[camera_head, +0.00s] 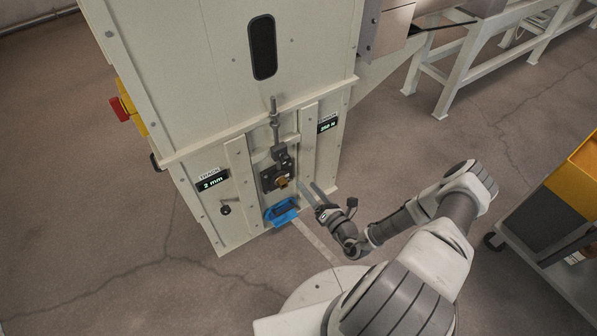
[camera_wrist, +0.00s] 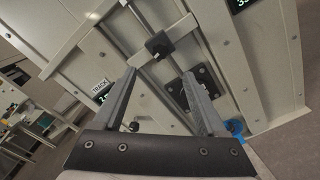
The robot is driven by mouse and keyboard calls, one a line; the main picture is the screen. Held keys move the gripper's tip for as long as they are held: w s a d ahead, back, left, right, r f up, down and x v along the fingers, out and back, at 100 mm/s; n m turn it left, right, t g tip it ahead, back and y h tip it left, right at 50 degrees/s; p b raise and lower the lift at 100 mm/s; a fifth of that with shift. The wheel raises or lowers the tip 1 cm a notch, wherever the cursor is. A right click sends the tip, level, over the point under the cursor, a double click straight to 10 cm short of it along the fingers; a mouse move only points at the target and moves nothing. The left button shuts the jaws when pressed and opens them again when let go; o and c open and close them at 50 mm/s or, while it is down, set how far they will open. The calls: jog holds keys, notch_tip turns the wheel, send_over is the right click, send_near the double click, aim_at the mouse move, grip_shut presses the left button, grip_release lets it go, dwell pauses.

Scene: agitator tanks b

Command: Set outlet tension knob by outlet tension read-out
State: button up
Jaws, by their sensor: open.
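The tension read-out (camera_head: 327,124) is a small dark display at the right of the cabinet front; its digits look like 250 N, but are small. In the wrist view a display (camera_wrist: 240,4) is cut off at the top edge. A brass-coloured knob (camera_head: 281,182) sits on a dark plate under a threaded rod; I cannot tell for certain that it is the outlet tension knob. The dark plate (camera_wrist: 206,82) is partly behind the right finger in the wrist view. My gripper (camera_head: 310,187) is open and empty, just right of the knob; its fingers also show in the wrist view (camera_wrist: 159,73).
The track read-out (camera_head: 212,181) shows 2 mm, with a small black knob (camera_head: 225,208) below it. A blue part (camera_head: 281,212) sits under the plate. A red button (camera_head: 119,109) is on the cabinet's left side. A cart (camera_head: 560,215) stands at the right.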

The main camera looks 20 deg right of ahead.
jog(key=shift+v, duration=2.3)
jog(key=s+a+r+n+g+y, duration=0.25)
jog(key=r+n+g, duration=0.35)
jog(key=r+n, duration=0.35)
jog(key=s+a+r+n+g+y, duration=0.1)
jog(key=a+r+n+g, duration=0.3)
jog(key=r+n, duration=0.55)
jog(key=s+a+r+n+g+y, duration=0.2)
jog(key=r+n+g, duration=0.55)
jog(key=r, duration=0.25)
jog(key=s+d+r+n+t+h, duration=0.1)
jog(key=s+r+n+t+h, duration=0.2)
jog(key=s+r+n+h, duration=0.5)
jog(key=s+d+r+n+t+h, duration=0.1)
jog(key=s+r+n+t+h, duration=0.4)
jog(key=r, duration=0.6)
notch_tip(320, 180, up, 16)
jog(key=w+n+g+y+p, duration=0.1)
jog(key=g+y+p, duration=0.1)
jog(key=p, duration=1.4)
jog(key=shift+d+f+p, duration=0.2)
jog(key=shift+d+p, duration=0.05)
jog(key=shift+p, duration=0.05)
